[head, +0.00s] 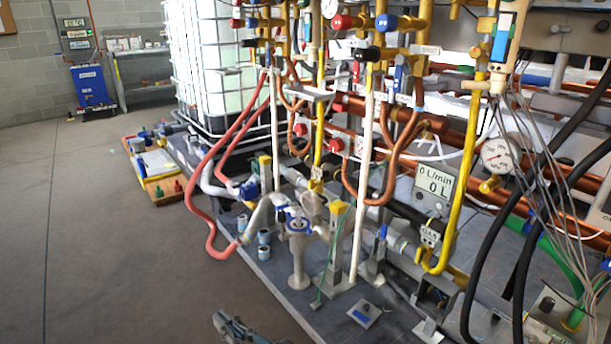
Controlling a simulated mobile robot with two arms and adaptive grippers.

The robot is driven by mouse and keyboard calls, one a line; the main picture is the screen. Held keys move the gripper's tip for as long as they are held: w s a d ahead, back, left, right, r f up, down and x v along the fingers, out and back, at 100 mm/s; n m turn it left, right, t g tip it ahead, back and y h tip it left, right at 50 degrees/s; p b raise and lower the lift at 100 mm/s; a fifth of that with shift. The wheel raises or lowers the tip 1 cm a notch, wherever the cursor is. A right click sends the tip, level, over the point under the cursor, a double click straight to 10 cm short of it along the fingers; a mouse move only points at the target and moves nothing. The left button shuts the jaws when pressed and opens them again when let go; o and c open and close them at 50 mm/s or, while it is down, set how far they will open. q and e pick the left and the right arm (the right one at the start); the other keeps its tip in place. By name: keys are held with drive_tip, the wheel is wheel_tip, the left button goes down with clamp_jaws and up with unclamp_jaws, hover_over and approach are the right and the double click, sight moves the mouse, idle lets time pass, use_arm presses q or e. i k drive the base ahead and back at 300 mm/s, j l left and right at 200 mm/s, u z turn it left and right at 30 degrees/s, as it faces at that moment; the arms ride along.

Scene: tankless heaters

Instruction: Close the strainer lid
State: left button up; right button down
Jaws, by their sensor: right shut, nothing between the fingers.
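I cannot make out the strainer lid for sure among the crowded pipework. A grey pipe assembly with a blue handwheel (298,224) stands near the front left of the dark platform. Beside it is a grey fitting with a yellow top (339,207). A small flat grey plate (365,313) with a blue mark lies on the platform in front; I cannot tell what it belongs to. My right gripper (226,322) shows at the bottom edge, over the floor left of the platform. It is shut and empty, apart from the pipework. My left gripper is not in view.
Red hoses (206,220) hang to the floor at the platform's left edge. A digital flow meter (436,187), a pressure gauge (495,154) and black hoses (527,240) crowd the right. A white caged tank (212,70) stands behind. The floor (90,250) at left is clear.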

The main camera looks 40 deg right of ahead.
sight(316, 199)
drive_tip(key=i+z, duration=0.25)
drive_tip(key=i, duration=0.2)
drive_tip(key=i+z, duration=0.25)
drive_tip(key=i, duration=0.2)
drive_tip(key=i+j+z, duration=0.25)
drive_tip(key=i, duration=0.2)
drive_tip(key=i+j+z, duration=0.25)
drive_tip(key=i, duration=0.2)
drive_tip(key=l, duration=0.1)
